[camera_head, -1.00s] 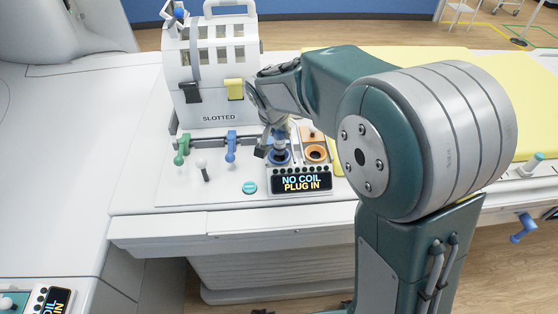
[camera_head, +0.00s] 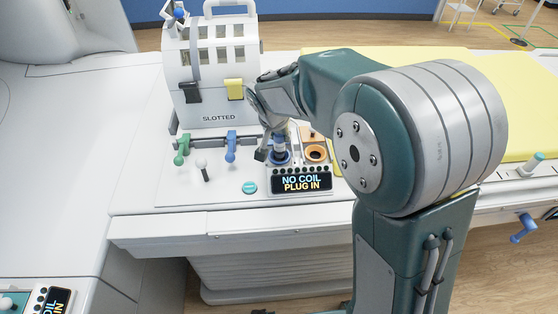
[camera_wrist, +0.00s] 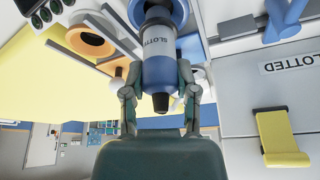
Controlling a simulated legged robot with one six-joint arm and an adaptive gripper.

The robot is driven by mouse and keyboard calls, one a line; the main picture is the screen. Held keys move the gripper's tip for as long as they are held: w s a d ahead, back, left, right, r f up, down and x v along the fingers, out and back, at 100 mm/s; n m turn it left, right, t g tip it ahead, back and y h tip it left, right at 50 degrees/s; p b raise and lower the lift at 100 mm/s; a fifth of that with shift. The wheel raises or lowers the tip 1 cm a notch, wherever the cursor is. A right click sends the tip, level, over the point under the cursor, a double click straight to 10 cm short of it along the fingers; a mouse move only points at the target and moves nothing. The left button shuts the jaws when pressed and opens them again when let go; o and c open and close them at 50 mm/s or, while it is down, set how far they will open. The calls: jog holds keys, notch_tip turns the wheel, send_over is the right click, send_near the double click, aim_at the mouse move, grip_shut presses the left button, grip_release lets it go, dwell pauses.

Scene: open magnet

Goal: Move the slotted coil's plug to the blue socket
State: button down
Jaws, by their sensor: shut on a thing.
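The slotted coil's plug (camera_wrist: 160,55) is a grey cylinder with blue bands, marked SLOTTED, in the wrist view. My gripper (camera_wrist: 160,88) is shut on it, one finger on each side. In the head view my gripper (camera_head: 278,142) points down with the plug at the blue socket (camera_head: 280,158). The plug's lower end is hidden, so I cannot tell how deep it sits. The slotted coil (camera_head: 212,65) is a white slatted housing labelled SLOTTED, standing behind and to the left. The screen (camera_head: 302,183) reads NO COIL PLUG IN.
An orange socket (camera_head: 315,152) lies just right of the blue one. Green (camera_head: 181,150), white (camera_head: 203,168) and blue (camera_head: 231,148) levers stand on the left. A teal button (camera_head: 249,187) is left of the screen. A yellow pad (camera_head: 520,115) covers the table at right.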

jog(key=shift+f, duration=1.1)
dwell(0.5)
jog(key=shift+c, duration=1.5)
grip_release()
jog(key=v, duration=1.1)
jog(key=shift+s+r, duration=0.25)
jog(key=shift+r, duration=0.1)
jog(key=shift+a, duration=0.1)
